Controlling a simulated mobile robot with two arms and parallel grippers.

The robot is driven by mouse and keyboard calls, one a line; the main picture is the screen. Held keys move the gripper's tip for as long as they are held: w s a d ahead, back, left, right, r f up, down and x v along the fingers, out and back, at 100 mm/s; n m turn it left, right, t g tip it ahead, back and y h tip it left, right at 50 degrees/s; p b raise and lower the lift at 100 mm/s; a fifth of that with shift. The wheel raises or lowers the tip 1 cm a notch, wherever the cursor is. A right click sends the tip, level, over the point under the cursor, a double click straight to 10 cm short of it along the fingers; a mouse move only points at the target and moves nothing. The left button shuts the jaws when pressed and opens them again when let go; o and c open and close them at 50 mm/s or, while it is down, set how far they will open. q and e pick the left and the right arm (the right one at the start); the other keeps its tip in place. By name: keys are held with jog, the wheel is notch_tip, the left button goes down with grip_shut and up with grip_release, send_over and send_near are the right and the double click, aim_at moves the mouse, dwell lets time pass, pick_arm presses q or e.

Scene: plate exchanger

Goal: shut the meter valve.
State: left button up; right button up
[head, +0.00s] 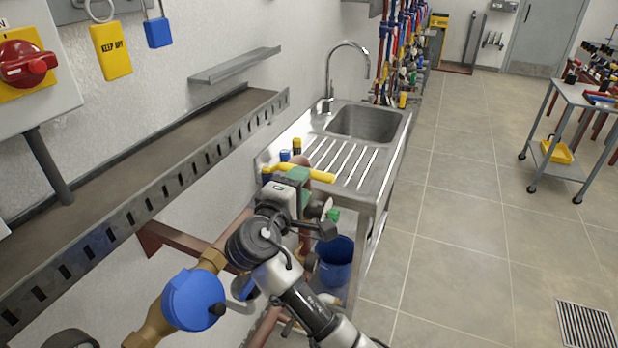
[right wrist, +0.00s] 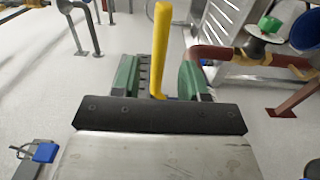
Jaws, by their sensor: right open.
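The blue-capped meter (head: 193,300) sits on a brass pipe run at the lower left of the head view. A long yellow lever (head: 312,174), apparently the meter valve's handle, lies by the front of my right gripper (head: 297,178). In the right wrist view the yellow lever (right wrist: 161,50) stands between the green fingers of my right gripper (right wrist: 163,78). The fingers are apart, with a visible gap on either side of the lever. The valve body is hidden behind my gripper and wrist. My left gripper is not in view.
A steel sink unit (head: 340,180) stands just beyond my gripper, with a blue bucket (head: 335,262) below. A slotted metal tray (head: 150,200) runs along the wall at left. A small trolley (head: 565,170) stands at right. The tiled floor between is clear.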

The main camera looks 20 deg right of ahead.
jog(key=v, duration=0.4)
jog(key=shift+s+a+b, duration=0.25)
jog(key=shift+a+b, duration=0.1)
jog(key=shift+b, duration=0.05)
jog(key=shift+f, duration=0.1)
